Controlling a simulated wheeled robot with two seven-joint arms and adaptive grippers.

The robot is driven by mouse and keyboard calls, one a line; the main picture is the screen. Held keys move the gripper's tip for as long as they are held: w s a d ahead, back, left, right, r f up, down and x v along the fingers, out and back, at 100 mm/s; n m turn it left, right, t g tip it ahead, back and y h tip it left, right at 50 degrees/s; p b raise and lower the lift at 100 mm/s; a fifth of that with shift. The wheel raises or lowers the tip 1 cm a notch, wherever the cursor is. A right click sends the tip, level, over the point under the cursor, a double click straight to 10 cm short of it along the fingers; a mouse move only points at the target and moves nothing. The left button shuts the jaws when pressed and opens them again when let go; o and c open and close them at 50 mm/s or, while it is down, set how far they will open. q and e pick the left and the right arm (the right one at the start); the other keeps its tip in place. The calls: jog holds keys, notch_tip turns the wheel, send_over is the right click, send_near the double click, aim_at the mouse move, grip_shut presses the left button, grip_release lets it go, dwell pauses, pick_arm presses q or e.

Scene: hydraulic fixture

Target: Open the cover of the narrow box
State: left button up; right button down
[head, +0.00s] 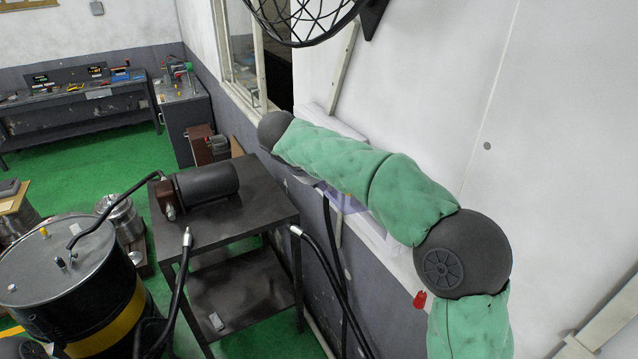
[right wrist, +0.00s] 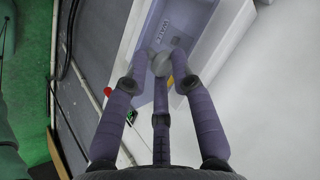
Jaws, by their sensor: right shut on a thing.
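The narrow box (right wrist: 235,22) is on the wall, with a white body and a lavender front cover (right wrist: 188,22) that bears small dark lettering, in the right wrist view. In the head view, only parts of the white box (head: 328,121) show behind my green-sleeved right arm. My right gripper (right wrist: 162,64) has purple-grey fingers, which come together at the cover's lower part. The exact contact at the fingertips is small and partly hidden. In the head view the arm hides most of this gripper. My left gripper is in neither view.
A dark metal table (head: 225,215) with a black motor (head: 205,186) stands left of the arm. Black hoses (head: 332,270) run down beside the wall. A black drum (head: 65,280) stands at lower left. A wire fan guard (head: 300,15) hangs above. Green floor is open further back.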

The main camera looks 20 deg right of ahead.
jog(key=shift+s+d+f, duration=0.15)
jog(key=shift+d+f, duration=0.05)
jog(key=shift+d, duration=0.35)
jog(key=c, duration=1.1)
grip_release()
jog(key=shift+d, duration=0.1)
jog(key=shift+o, duration=0.3)
jog(key=shift+w+d+f, duration=0.2)
jog(key=shift+d, duration=0.45)
jog(key=shift+a+r, duration=0.15)
jog(key=shift+a, duration=0.15)
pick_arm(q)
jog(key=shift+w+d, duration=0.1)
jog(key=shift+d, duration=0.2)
pick_arm(e)
jog(key=shift+d, duration=0.1)
jog(key=shift+r, duration=0.1)
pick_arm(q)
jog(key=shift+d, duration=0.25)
pick_arm(e)
jog(key=v, duration=1.2)
jog(key=shift+a, duration=0.25)
jog(key=shift+w, duration=0.1)
